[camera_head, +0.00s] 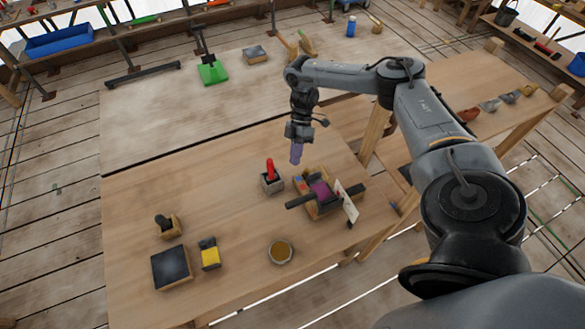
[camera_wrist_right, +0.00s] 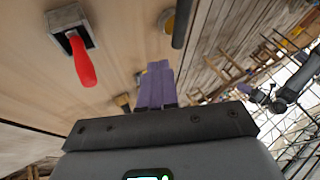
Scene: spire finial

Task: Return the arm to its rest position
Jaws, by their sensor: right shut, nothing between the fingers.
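My right arm reaches in from the right in the head view. Its gripper (camera_head: 296,153) points down above the wooden table (camera_head: 150,190), with its purple fingers together and nothing between them. The closed fingers also show in the right wrist view (camera_wrist_right: 157,87). They are apart from the red-handled tool (camera_head: 270,170), which stands upright in a small grey block below and to the left. That tool appears at upper left in the right wrist view (camera_wrist_right: 82,62). My left gripper is not in the head view.
A wooden block assembly with a purple part (camera_head: 320,189) and dark bars sits right of the red tool. A round dish (camera_head: 280,252), a yellow-fronted block (camera_head: 210,254), and a dark pad (camera_head: 171,267) are nearer the front.

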